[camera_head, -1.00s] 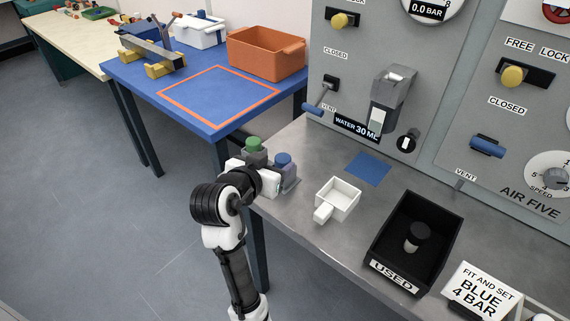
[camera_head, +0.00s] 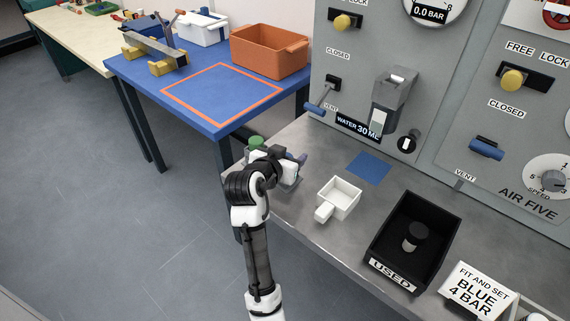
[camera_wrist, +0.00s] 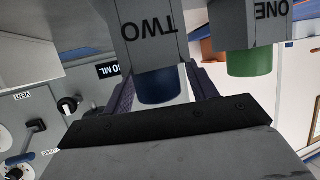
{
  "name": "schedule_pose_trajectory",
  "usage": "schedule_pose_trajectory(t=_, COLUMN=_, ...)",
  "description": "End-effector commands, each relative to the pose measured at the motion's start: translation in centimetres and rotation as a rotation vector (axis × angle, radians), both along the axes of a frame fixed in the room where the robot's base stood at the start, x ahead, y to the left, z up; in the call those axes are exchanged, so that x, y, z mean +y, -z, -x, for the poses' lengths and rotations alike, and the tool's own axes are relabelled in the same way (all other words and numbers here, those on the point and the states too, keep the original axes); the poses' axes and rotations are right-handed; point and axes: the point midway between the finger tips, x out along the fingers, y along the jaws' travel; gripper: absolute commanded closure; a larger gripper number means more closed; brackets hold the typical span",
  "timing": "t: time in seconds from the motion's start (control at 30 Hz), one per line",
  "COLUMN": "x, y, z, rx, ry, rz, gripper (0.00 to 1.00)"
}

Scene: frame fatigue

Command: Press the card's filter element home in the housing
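The card (camera_head: 480,290) at the front right reads "FIT AND SET BLUE 4 BAR". In the wrist view, the blue element (camera_wrist: 160,86) sits at a grey block marked TWO (camera_wrist: 150,35). The green element (camera_wrist: 250,62) is at a block marked ONE (camera_wrist: 245,22); its top also shows in the head view (camera_head: 255,142). My gripper (camera_wrist: 162,98) is open, with its dark fingers on either side of the blue element and a small gap at the right. In the head view my gripper (camera_head: 292,168) hides the blue element. A grey unit (camera_head: 393,95) on the panel looks like the housing.
A white square cup (camera_head: 340,197) with a handle stands right of my gripper. A black USED bin (camera_head: 378,258) holds a dark cylinder (camera_head: 415,236). A blue patch (camera_head: 369,168) lies clear before the panel. An orange crate (camera_head: 268,54) stands on the blue table.

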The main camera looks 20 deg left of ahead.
Motion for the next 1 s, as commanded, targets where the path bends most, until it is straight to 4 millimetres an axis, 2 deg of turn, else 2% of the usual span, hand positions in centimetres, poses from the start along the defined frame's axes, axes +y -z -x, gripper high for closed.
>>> schedule_pose_trajectory(t=0.03, x=0.0, y=0.0, z=0.0, rx=0.000, ry=0.000, rz=0.000, gripper=0.49)
schedule_pose_trajectory(t=0.3, x=0.0, y=0.0, z=0.0, rx=0.000, ry=0.000, rz=0.000, gripper=0.85)
schedule_pose_trajectory(t=0.33, x=0.0, y=0.0, z=0.0, rx=-0.001, ry=0.000, rz=0.000, gripper=0.86)
schedule_pose_trajectory(t=0.57, x=0.0, y=-0.1, z=0.0, rx=-0.001, ry=0.000, rz=0.000, gripper=0.86)
schedule_pose_trajectory(t=0.73, x=0.0, y=-0.9, z=0.0, rx=-0.002, ry=0.001, rz=-0.002, gripper=0.86)
schedule_pose_trajectory(t=0.87, x=0.0, y=-2.5, z=0.0, rx=-0.004, ry=0.001, rz=-0.004, gripper=0.86)
schedule_pose_trajectory(t=1.0, x=0.0, y=-5.1, z=0.0, rx=-0.005, ry=0.001, rz=-0.005, gripper=0.86)
